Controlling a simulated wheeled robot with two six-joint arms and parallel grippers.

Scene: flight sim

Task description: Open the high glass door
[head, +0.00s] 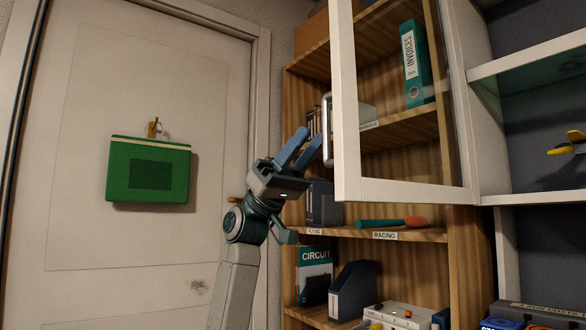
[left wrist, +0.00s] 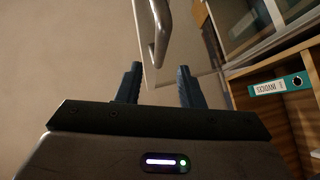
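The high glass door (head: 346,110) has a white frame and a clear pane. It stands swung out to the left from the white wall cabinet (head: 530,198), in front of the wooden shelf. Its metal bar handle (head: 327,130) is on the free left edge. In the left wrist view the handle (left wrist: 158,35) reaches down to between the fingertips or just beyond them; I cannot tell which. My left gripper (head: 305,140) is open and empty, with blue fingers pointing up beside the handle. It also shows in the left wrist view (left wrist: 159,68). My right gripper is not in view.
The cabinet's inside is exposed, with a yellow model plane (head: 568,144). The wooden shelf (head: 340,232) behind the door holds binders, including a teal one (head: 415,64). A white room door (head: 75,235) with a green hanging bag (head: 148,170) is at left.

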